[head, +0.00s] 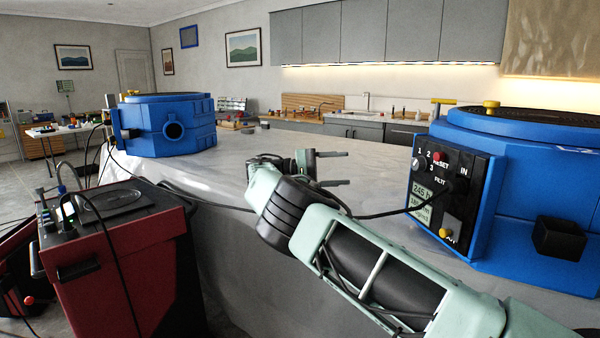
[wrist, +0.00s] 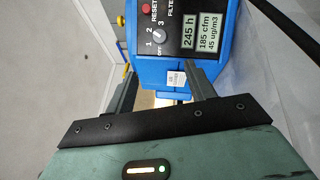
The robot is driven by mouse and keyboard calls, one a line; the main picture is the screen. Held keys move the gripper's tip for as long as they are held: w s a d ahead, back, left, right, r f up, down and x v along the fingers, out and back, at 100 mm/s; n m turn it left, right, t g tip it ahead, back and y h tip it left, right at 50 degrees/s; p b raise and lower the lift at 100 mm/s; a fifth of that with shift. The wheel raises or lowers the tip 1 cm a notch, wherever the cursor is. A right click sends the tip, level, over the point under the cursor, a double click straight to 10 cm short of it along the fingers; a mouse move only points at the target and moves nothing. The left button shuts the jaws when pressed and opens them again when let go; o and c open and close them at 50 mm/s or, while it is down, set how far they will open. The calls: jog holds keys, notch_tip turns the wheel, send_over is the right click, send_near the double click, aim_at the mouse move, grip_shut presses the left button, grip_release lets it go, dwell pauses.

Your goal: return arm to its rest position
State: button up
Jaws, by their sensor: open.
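My gripper (head: 347,168) is in the middle of the head view, above the grey counter. Its two fingers are parallel, spread apart and point right, with nothing between them. In the wrist view the open fingers (wrist: 162,82) point toward a blue machine (wrist: 147,73), which lies beyond them and apart from them. My arm reaches in from the lower right, with its pale green links over the counter's front edge.
A large blue machine (head: 520,150) with a control panel (head: 450,190) stands at right on the counter (head: 250,190). Another blue machine (head: 165,130) stands at left. A red unit (head: 110,260) is on the floor at lower left. A black cable (head: 385,213) crosses the counter near my gripper.

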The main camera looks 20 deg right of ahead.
jog(key=s+d+f+n+t+y, duration=0.2)
jog(key=s+d+y, duration=0.1)
jog(key=d, duration=0.1)
jog(key=s+a+f+n+t+y, duration=0.3)
jog(key=s+a+f+y, duration=0.2)
jog(key=f, duration=0.1)
jog(key=s+a+n+t+y+p, duration=0.3)
jog(key=s+a+y, duration=0.4)
jog(key=s+a, duration=1.15)
jog(key=s+a+n+t+y, duration=0.1)
jog(key=s+a, duration=0.2)
jog(key=s, duration=0.4)
jog(key=s+a+f+n+y+b, duration=0.1)
jog(key=s+a+n, duration=0.1)
jog(key=s, duration=0.5)
jog(key=shift+s+a+t, duration=0.35)
jog(key=shift+a+t, duration=0.05)
